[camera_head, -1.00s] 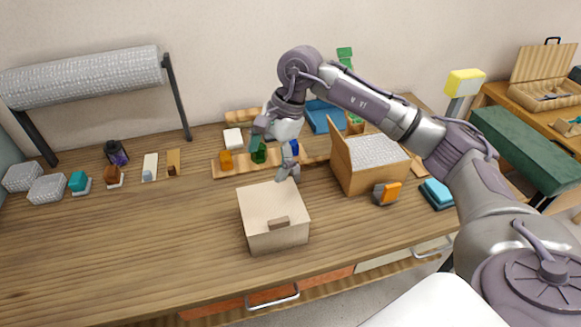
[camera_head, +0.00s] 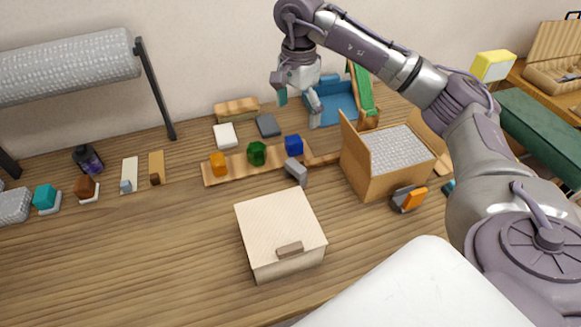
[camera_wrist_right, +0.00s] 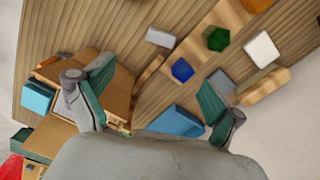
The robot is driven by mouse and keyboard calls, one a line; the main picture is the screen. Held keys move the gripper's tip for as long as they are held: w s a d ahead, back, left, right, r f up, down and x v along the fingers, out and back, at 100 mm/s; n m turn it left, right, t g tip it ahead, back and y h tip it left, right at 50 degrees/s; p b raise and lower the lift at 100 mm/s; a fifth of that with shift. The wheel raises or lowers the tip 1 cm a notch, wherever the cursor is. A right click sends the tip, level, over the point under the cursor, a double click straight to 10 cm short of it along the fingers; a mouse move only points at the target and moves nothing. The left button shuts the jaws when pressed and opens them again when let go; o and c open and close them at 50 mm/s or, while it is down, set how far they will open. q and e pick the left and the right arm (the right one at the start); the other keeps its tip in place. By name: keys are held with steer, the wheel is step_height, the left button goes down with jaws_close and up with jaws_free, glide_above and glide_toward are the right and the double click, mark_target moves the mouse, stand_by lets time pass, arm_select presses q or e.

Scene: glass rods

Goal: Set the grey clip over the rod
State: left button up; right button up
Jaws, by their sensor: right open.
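A small grey block-like piece (camera_head: 296,170), which looks like the clip, lies at the front edge of a wooden board (camera_head: 233,171), below the blue piece (camera_head: 293,145). It also shows in the right wrist view (camera_wrist_right: 160,37). I cannot clearly make out a rod; a narrow brown strip (camera_head: 325,159) runs from the board toward the open box. My right gripper (camera_head: 298,101) is open and empty, raised above the back of the table, behind the grey piece. Its spread fingers also show in the right wrist view (camera_wrist_right: 150,105). My left gripper is not in view.
A green piece (camera_head: 256,154) and an orange piece (camera_head: 219,164) stand on the board. An open box (camera_head: 372,180) with grey padding is to the right. A pale lidded box (camera_head: 275,225) stands in front. A blue tray (camera_head: 338,108) lies behind. The left front table is clear.

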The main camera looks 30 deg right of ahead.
steer(key=b, duration=0.5)
glide_above(296, 165)
step_height(296, 165, down, 6)
step_height(296, 165, down, 8)
steer(key=shift+r+p, duration=0.15)
steer(key=shift+p, duration=0.5)
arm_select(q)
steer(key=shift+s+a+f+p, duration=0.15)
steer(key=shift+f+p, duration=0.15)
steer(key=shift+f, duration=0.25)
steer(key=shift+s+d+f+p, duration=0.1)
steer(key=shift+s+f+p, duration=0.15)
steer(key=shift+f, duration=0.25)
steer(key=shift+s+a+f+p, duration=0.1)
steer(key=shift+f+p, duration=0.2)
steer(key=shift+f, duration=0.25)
arm_select(e)
steer(key=shift+f, duration=2.85)
